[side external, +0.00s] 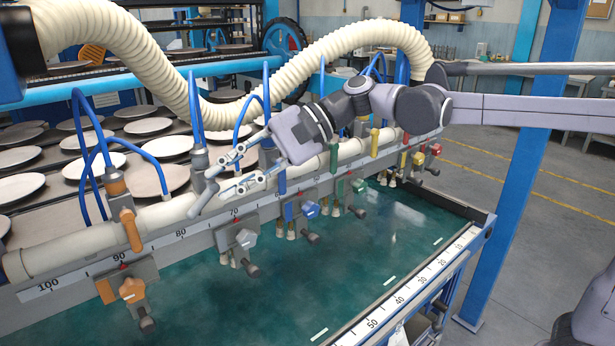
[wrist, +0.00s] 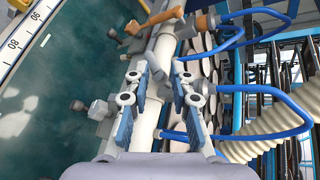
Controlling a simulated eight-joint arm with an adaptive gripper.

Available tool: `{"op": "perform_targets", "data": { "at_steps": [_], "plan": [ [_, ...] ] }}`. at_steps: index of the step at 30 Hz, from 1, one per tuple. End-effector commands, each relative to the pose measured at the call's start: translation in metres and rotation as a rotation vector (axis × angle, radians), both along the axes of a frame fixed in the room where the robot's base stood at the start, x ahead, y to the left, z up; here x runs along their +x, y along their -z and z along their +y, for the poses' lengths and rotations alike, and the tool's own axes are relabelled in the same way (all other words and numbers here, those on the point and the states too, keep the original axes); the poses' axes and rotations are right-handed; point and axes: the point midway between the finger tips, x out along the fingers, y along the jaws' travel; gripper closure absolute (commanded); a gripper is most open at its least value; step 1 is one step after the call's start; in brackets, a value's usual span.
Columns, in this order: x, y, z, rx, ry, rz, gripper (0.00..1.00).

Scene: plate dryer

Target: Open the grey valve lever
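The grey valve lever (side external: 203,199) slants down from the grey valve on the cream pipe, in the middle left of the side view. In the wrist view, the grey lever (wrist: 156,66) shows just beyond and between my fingertips. My gripper (side external: 216,182) reaches in from the right with its two fingers spread apart, close to the lever. In the wrist view, my gripper (wrist: 158,76) is open with a gap between the fingers. I cannot tell whether a fingertip touches the lever.
An orange lever (side external: 131,230) hangs to the left on the same cream pipe (side external: 62,237). Blue, green, yellow and red levers line the pipe to the right. Blue hoses (side external: 88,145) rise near the valves. Below lies a green table surface (side external: 330,270).

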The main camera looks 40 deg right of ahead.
Motion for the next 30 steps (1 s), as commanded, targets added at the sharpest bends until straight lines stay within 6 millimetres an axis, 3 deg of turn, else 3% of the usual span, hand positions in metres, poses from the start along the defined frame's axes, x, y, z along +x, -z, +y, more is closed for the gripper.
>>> {"op": "perform_targets", "data": {
  "at_steps": [12, 22, 30],
  "plan": [
    [0.021, 0.031, 0.058, 0.011, -0.001, 0.001, 0.77],
    [0.021, 0.021, 0.056, 0.265, 0.003, 0.001, 0.77],
    [0.006, 0.01, 0.011, 0.264, 0.005, 0.0, 0.77]
  ]
}}
